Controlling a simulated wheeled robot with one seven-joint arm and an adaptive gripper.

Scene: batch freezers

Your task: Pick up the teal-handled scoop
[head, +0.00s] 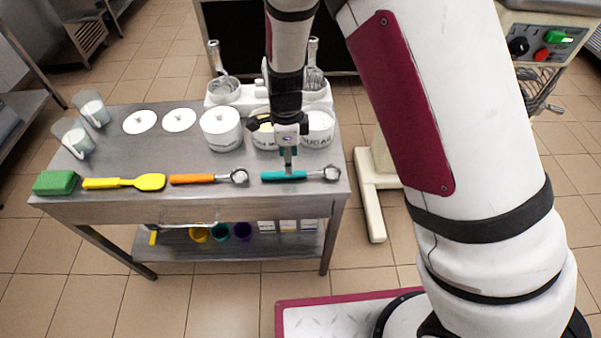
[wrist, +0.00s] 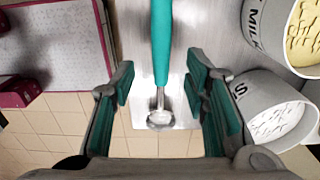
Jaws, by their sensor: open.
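The teal-handled scoop (head: 300,174) lies flat near the front right edge of the steel table, its metal bowl pointing right. My gripper (head: 289,168) is right above its handle, pointing down. In the wrist view the scoop's teal handle (wrist: 161,45) runs between the two open fingers of my gripper (wrist: 160,92), with its metal bowl toward the bottom. The fingers stand apart on either side of the scoop, with a gap on each side. I cannot tell the exact height of the fingertips over the table.
An orange-handled scoop (head: 205,178), a yellow spatula (head: 124,183) and a green sponge (head: 55,183) lie in a row to the left. White tubs, including a sugar tub (head: 318,128) and a lidded tub (head: 221,129), stand behind. The steel table (head: 185,160) ends just right of the scoop.

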